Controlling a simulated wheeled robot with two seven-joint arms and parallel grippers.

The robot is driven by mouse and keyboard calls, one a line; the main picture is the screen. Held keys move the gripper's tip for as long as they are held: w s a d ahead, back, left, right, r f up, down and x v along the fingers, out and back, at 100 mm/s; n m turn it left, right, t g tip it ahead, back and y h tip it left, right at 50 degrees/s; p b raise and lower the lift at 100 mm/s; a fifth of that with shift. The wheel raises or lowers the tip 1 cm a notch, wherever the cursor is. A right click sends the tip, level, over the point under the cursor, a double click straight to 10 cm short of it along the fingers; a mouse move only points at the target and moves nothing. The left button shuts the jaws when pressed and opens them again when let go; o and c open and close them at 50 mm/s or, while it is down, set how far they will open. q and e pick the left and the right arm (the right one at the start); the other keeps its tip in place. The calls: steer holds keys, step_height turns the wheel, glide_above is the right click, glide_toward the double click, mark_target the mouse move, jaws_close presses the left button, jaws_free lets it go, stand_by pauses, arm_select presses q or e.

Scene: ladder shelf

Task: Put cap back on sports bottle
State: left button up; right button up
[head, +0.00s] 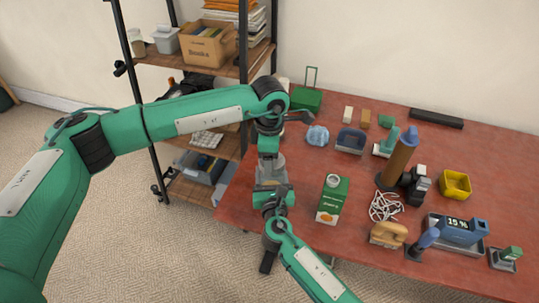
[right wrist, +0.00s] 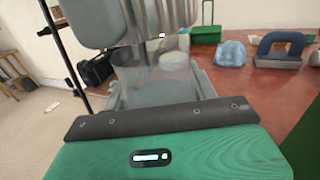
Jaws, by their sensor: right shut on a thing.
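My left gripper (head: 269,165) hangs down at the table's left edge, directly over my right gripper (head: 271,191). In the right wrist view the grey body of the left gripper (right wrist: 130,25) fills the top. A translucent grey bottle body (right wrist: 160,88) stands between the hands there, and my right gripper is shut on it. Its outline is faint, and the left gripper covers its top. A small white spot shows under the left gripper, but I cannot make out a cap. The left gripper's fingers are not clear enough to tell open from shut.
The red table (head: 350,250) holds a green-and-white carton (head: 332,199) just right of the hands, white cable (head: 385,207), a brown cylinder (head: 400,155) and a yellow bin (head: 455,184). The ladder shelf (head: 215,70) stands close behind my left arm.

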arm_select(q)
steer(key=shift+f, duration=0.9)
steer(key=shift+f, duration=0.55)
arm_select(e)
jaws_close()
arm_select(q)
steer(key=m, duration=1.8)
steer(key=d+m, duration=0.1)
steer(key=m, duration=0.8)
steer(key=shift+w, duration=0.25)
steer(key=o, duration=1)
steer(key=shift+c, duration=0.2)
